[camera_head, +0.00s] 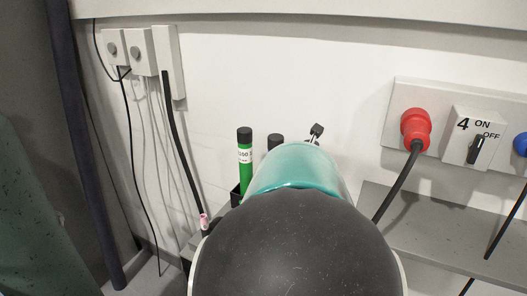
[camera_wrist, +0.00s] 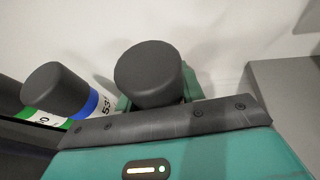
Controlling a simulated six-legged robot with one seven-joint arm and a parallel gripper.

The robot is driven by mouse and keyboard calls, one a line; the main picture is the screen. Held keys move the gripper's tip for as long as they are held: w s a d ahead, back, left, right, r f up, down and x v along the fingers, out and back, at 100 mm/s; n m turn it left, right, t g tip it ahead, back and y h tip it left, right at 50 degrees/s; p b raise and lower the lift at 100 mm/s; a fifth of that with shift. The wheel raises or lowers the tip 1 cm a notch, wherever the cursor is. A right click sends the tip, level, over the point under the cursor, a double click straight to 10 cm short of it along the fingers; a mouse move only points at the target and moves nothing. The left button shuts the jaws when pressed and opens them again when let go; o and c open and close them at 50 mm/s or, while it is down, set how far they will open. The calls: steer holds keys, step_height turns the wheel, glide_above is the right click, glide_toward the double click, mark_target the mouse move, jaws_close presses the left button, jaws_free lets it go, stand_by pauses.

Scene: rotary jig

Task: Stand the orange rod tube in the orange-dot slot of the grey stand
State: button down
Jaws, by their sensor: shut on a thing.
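In the wrist view my gripper (camera_wrist: 160,118) is shut on a tube with a black cap (camera_wrist: 148,72). The cap shows between the teal fingers; the tube's body is hidden, so I cannot tell its colour. In the head view my own arm covers the gripper. No orange dot or slot can be made out, and I cannot identify the grey stand.
A green tube (camera_head: 245,165) with a black cap stands left of my arm, and another black cap (camera_head: 275,141) shows beside it. In the wrist view a blue-banded tube (camera_wrist: 84,103) is close on the left. A red plug (camera_head: 415,128) and grey ledge (camera_head: 440,222) are right.

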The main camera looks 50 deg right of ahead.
stand_by(0.3)
steer(key=c, duration=0.9)
jaws_free()
steer(key=shift+f, duration=0.1)
steer(key=shift+r, duration=0.2)
